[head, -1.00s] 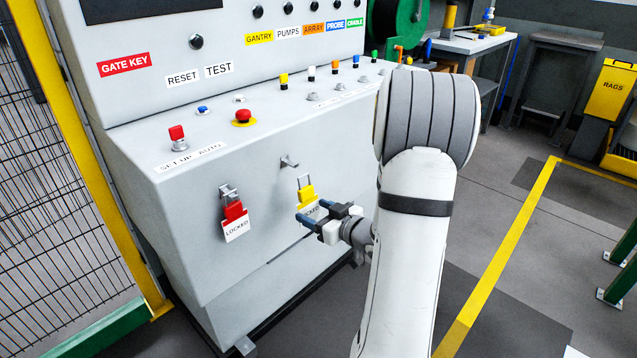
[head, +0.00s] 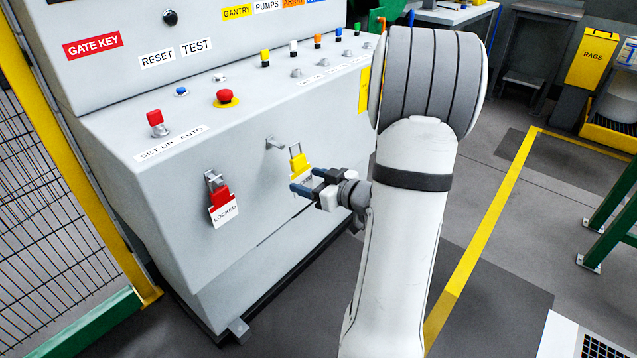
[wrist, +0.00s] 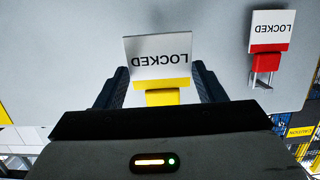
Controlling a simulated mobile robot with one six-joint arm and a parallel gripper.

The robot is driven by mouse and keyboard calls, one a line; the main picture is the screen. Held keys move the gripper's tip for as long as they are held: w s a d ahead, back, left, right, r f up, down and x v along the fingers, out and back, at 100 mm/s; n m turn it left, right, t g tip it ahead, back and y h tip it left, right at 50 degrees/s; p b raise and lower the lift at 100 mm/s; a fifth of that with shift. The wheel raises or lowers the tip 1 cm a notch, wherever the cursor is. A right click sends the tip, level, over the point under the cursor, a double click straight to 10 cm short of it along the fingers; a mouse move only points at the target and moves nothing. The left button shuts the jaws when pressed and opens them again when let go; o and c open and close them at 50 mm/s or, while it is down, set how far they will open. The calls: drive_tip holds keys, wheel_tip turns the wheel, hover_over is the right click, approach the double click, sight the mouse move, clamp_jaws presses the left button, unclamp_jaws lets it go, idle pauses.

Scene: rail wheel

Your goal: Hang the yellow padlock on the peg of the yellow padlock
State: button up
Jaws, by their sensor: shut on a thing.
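The yellow padlock (head: 298,163) is upright in my gripper (head: 305,181), in front of the grey console. Its shackle points up and its white LOCKED tag hangs below. The grey peg (head: 274,143) sticks out of the console face just left of the shackle. The shackle top is about level with the peg in the picture, and the two look apart; the depth between them is unclear. In the wrist view my gripper's fingers flank the yellow body (wrist: 168,97) and the tag (wrist: 160,58). The shackle and peg are hidden there.
A red padlock (head: 220,196) with a LOCKED tag hangs on the console face to the left. Buttons, including a red one on yellow (head: 225,97), line the sloping panel above. A mesh fence (head: 45,190) stands at the left.

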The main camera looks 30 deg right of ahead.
sight(302, 177)
drive_tip(key=shift+r+b+x, duration=0.15)
drive_tip(key=shift+b+x, duration=0.2)
drive_tip(key=shift+x, duration=0.95)
drive_tip(key=shift+r+b+x, duration=0.15)
drive_tip(key=shift+b+x, duration=0.15)
drive_tip(key=shift+x, duration=1)
drive_tip(key=shift+w+a+f, duration=0.2)
drive_tip(key=shift+w+f, duration=0.3)
drive_tip(key=shift+w, duration=0.15)
drive_tip(key=o, duration=1)
drive_tip(key=shift+c, duration=0.2)
